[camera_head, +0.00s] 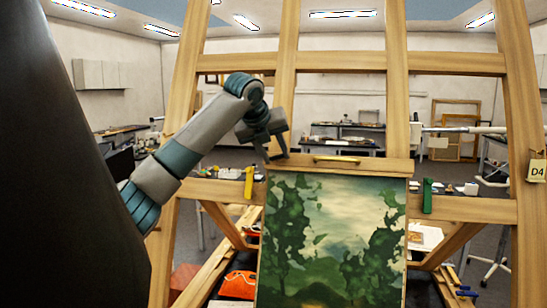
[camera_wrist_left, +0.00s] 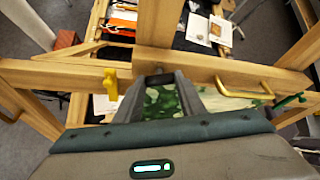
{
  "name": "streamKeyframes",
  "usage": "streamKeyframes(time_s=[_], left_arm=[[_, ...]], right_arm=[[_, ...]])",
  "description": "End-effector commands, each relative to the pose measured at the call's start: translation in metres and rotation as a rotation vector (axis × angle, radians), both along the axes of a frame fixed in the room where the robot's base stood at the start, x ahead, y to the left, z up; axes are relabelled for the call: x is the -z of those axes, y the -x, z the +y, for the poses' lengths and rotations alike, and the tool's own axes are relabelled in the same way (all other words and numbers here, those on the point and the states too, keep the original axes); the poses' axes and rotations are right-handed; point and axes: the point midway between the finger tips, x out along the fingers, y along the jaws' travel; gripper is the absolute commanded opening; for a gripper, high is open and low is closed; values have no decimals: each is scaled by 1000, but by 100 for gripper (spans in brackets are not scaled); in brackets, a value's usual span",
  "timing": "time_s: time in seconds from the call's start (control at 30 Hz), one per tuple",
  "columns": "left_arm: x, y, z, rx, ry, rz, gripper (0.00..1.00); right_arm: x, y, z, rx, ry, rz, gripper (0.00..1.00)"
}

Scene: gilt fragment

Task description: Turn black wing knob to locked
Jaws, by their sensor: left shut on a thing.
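The black wing knob (camera_wrist_left: 160,79) shows as a small dark piece between the fingertips in the left wrist view, on the wooden crossbar by the top edge of the painting. My left gripper (camera_head: 277,157) reaches from the left to the top left corner of the painting (camera_head: 335,235). Its fingers (camera_wrist_left: 161,82) are shut on the knob from both sides. The fingers cover much of the knob, so its turn angle and any locked mark cannot be read. My right gripper is not in view.
A brass handle (camera_head: 336,159) sits right of my gripper on the painting's top rail. A yellow clamp (camera_head: 249,182) is just left and a green clamp (camera_head: 427,195) is further right. The wooden easel (camera_head: 455,208) frames all this. A D4 tag (camera_head: 537,171) hangs far right.

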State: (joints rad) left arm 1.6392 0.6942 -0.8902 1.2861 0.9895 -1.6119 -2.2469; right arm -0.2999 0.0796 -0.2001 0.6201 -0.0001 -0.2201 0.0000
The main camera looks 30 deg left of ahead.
Motion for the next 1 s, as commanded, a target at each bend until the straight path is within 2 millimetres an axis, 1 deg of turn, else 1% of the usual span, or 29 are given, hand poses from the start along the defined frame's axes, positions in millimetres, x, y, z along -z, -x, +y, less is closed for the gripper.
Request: streamKeyframes(time_s=[0.03, 0.2, 0.4, 0.63, 1.0], left_arm=[[-4, -1, -6, 27, -37, 3, 14], [-4, -1, -7, 81, -155, 34, 14], [-4, -2, -8, 126, -253, 58, 14], [-4, -2, -9, 149, -302, 70, 14], [-4, -2, -9, 153, -308, 70, 14]], right_arm=[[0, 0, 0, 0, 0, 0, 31], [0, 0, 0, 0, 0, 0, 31], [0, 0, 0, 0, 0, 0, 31], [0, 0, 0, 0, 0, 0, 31], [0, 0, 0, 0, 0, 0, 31]])
